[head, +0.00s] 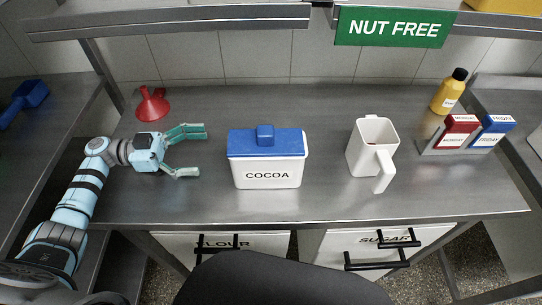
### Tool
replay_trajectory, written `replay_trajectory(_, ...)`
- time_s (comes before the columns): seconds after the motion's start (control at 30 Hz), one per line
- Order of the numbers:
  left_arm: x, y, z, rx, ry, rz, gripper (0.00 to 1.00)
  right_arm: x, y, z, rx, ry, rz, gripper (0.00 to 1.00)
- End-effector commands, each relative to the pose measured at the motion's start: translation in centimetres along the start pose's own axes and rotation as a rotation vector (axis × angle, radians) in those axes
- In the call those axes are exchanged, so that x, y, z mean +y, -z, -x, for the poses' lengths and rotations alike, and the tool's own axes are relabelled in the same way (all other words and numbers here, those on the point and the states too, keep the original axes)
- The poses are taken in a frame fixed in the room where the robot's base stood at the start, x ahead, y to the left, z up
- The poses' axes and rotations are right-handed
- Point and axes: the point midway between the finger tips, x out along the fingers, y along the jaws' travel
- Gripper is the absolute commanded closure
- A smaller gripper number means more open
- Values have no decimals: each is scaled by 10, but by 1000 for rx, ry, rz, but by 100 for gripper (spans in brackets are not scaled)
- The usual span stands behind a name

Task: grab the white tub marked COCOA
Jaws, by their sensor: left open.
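The white tub marked COCOA (267,175) stands upright near the middle of the steel table, its label facing me. A blue lid (266,143) with a square knob covers it. My left gripper (203,152) is to the left of the tub, with its teal fingers spread apart and pointing right toward it. Nothing is between the fingers, and a gap separates them from the tub. My right gripper is not in view.
A red funnel (152,104) stands behind my left gripper. A white jug (372,150) is right of the tub, its handle toward me. A yellow bottle (449,92) and a rack (455,146) with red and blue boxes stand farther right. A shelf edge (190,20) runs above the back.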

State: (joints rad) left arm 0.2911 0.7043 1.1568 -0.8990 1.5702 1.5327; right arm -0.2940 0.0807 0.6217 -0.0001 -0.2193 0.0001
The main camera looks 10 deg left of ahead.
Motion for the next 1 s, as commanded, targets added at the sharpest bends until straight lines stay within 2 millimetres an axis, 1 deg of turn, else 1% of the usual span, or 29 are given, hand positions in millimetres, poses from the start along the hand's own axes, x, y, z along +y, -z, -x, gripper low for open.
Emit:
replay_trajectory(0.07, 3, 1, -9, -4, -17, 10, 14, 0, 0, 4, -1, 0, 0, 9)
replay_trajectory(0.17, 4, 3, -35, -1, -19, 9, 14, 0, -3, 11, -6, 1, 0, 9)
replay_trajectory(0.2, 4, 4, -47, 0, -20, 9, 14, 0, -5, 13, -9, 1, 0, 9)
replay_trajectory(0.3, 4, 3, -72, 0, -18, 8, 14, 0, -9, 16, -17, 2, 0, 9)
replay_trajectory(0.47, 5, 1, -94, -1, -15, 8, 14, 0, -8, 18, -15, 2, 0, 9)
replay_trajectory(0.6, 6, 0, -120, 2, -16, 8, 14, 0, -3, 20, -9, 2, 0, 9)
replay_trajectory(0.7, 6, -1, -137, 0, -15, 7, 14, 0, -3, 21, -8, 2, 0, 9)
replay_trajectory(0.8, 6, -2, -142, -2, -15, 7, 14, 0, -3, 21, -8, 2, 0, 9)
replay_trajectory(0.93, 6, -2, -142, -3, -14, 7, 14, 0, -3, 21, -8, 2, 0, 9)
replay_trajectory(0.97, 6, -2, -142, -3, -14, 7, 17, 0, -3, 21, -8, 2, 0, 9)
replay_trajectory(1.0, 6, -2, -141, -3, -14, 7, 24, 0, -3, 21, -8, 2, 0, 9)
